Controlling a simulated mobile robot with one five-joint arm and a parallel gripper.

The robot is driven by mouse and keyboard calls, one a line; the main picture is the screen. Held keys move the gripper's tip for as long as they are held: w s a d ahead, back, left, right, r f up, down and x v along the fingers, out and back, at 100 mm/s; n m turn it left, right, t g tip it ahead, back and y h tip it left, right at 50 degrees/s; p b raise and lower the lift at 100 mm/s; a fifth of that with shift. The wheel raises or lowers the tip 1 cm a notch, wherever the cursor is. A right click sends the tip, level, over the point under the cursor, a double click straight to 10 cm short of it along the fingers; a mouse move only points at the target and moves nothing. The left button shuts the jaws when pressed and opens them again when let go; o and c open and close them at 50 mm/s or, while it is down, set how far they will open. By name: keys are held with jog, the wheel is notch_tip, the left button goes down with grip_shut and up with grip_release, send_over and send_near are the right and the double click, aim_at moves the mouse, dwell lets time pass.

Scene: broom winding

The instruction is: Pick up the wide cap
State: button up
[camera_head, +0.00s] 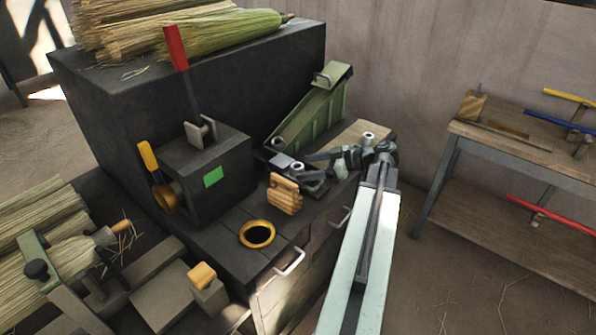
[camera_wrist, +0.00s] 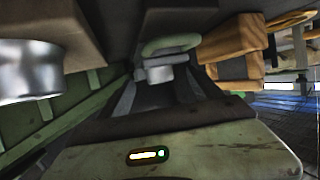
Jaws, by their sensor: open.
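A wide, pale green-grey disc with a short silver cylinder (camera_wrist: 160,72) shows ahead between my fingers in the wrist view; it looks like the wide cap. In the head view, a small silver-topped piece (camera_head: 297,166) sits on the dark tray by my fingertips, probably the same one. My gripper (camera_head: 312,157) is low over the bench top, pointing left, open with nothing held. In the wrist view its dark fingers (camera_wrist: 165,88) stand apart; I see no contact with the cap. The wrist picture appears upside down.
A slatted wooden block (camera_head: 285,193) stands in front of my fingers. A green sloping chute (camera_head: 312,115) rises behind. A large silver cylinder (camera_wrist: 28,70) is close beside my gripper in the wrist view. A yellow ring (camera_head: 257,234) lies nearer the bench's front.

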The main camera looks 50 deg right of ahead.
aim_at(303, 167)
jog(key=x, duration=0.3)
jog(key=shift+b, duration=0.35)
jog(key=c, duration=1.4)
jog(key=shift+r, duration=0.1)
notch_tip(303, 167, up, 4)
jog(key=p, duration=0.3)
jog(key=shift+f+p, duration=0.25)
jog(key=shift+p, duration=0.1)
jog(key=shift+s+d+r, duration=0.15)
jog(key=shift+s+d, duration=0.05)
jog(key=shift+s, duration=0.15)
jog(key=s+d, duration=0.1)
jog(key=s, duration=0.3)
jog(key=s+d+p, duration=0.1)
jog(key=s+d, duration=0.1)
jog(key=s, duration=0.3)
jog(key=s+d+r, duration=0.1)
jog(key=s+d, duration=0.1)
jog(key=s, duration=0.3)
jog(key=shift+s+d, duration=0.1)
jog(key=shift+s, duration=0.1)
jog(key=shift+s, duration=0.1)
